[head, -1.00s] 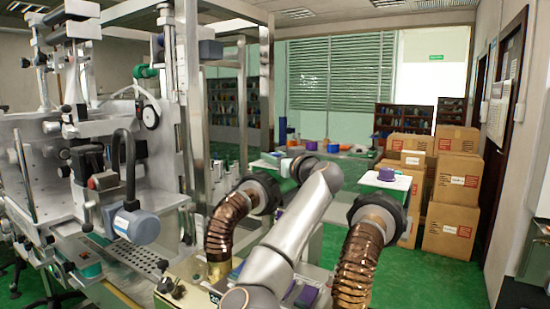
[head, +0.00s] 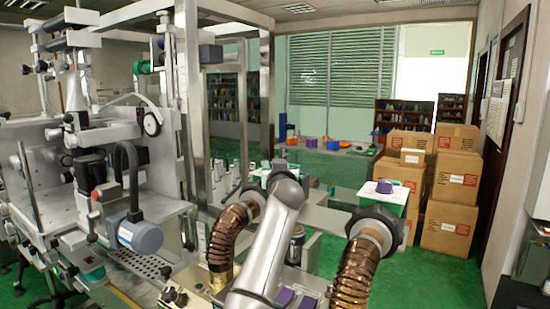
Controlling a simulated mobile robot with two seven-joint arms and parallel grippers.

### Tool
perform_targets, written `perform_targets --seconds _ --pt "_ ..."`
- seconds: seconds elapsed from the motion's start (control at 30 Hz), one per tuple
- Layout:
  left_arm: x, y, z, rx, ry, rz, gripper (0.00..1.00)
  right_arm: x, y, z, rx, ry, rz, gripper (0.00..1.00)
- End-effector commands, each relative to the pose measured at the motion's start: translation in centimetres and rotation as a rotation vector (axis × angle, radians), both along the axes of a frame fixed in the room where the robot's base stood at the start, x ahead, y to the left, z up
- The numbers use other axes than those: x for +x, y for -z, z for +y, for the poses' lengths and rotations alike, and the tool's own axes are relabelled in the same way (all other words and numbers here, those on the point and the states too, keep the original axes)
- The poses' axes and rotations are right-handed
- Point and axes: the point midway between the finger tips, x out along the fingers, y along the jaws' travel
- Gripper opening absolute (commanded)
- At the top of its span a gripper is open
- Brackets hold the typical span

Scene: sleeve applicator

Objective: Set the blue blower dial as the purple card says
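I cannot make out a blue blower dial for certain. Two copper-coloured corrugated hoses with black collars, a left one (head: 228,235) and a right one (head: 357,275), rise in the foreground. Two small flat purple pieces (head: 285,296) lie low between them, partly behind my arm; I cannot tell whether one is the purple card, and no writing on them is readable. One silver arm of mine comes up from the bottom between the hoses. It hides what is behind it, and its gripper does not show. My other gripper is out of the picture.
A large grey machine with a blue motor (head: 140,235) and a metal frame (head: 187,120) fills the left. A purple object (head: 384,186) sits on a white-topped stand (head: 395,197) at the right. Stacked cardboard boxes (head: 455,180) stand beyond it. Green floor shows between.

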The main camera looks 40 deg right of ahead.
Motion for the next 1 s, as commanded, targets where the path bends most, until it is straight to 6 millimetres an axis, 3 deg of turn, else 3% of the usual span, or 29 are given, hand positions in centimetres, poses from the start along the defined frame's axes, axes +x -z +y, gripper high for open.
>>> perform_targets --seconds 0.33,0.37,0.6,1.0 --pt "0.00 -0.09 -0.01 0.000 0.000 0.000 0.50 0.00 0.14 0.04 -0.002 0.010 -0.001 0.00" --pt "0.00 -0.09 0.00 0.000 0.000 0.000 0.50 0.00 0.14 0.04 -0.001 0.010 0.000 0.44" --pt "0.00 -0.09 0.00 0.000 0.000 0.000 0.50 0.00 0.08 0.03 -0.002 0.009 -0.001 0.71" --pt "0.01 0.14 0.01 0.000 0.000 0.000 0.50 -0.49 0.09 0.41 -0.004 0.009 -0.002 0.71"
